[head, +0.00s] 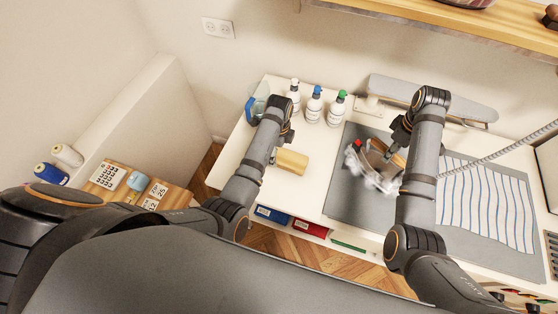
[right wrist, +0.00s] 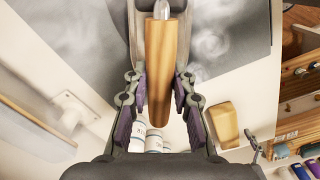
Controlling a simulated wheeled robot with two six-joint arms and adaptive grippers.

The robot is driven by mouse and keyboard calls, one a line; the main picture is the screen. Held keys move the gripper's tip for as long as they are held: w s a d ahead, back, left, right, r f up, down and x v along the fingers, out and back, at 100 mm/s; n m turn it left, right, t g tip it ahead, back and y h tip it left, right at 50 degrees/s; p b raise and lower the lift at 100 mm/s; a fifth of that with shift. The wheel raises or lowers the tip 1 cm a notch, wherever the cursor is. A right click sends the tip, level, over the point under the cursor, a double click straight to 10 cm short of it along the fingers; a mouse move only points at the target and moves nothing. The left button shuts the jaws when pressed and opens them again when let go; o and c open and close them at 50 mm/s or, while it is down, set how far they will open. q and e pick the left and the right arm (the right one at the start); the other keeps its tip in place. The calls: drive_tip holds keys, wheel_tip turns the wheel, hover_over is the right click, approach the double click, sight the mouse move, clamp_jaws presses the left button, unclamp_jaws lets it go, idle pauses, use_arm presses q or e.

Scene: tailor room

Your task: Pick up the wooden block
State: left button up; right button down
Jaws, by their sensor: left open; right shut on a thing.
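The tan wooden block (head: 292,162) lies on the white table (head: 314,195), left of the grey ironing mat. It also shows in the right wrist view (right wrist: 224,124), right of the fingers. My left gripper (head: 284,136) is open just behind the block in the head view, partly hidden by its own wrist. I cannot tell whether it touches the block. My right gripper (right wrist: 158,88) is shut on the wooden handle (right wrist: 160,62) of the iron. In the head view the iron (head: 373,168) is over the grey mat with white steam around it.
White bottles with coloured caps (head: 313,106) and a blue spray bottle (head: 257,108) stand behind the block. Striped cloth (head: 484,200) covers the mat's right part. A small ironing board (head: 440,98) is at the wall. Table space before the block is clear.

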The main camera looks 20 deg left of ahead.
use_arm(q)
drive_tip(key=shift+f+b, duration=0.5)
drive_tip(key=shift+f, duration=0.3)
use_arm(e)
drive_tip(key=shift+w+f, duration=0.15)
drive_tip(key=shift+f, duration=0.75)
use_arm(q)
drive_tip(key=shift+r, duration=0.15)
use_arm(e)
drive_tip(key=shift+r, duration=0.15)
use_arm(q)
drive_tip(key=shift+c, duration=0.2)
drive_tip(key=c, duration=1.6)
drive_tip(key=shift+r, duration=0.1)
use_arm(e)
drive_tip(key=shift+r, duration=0.1)
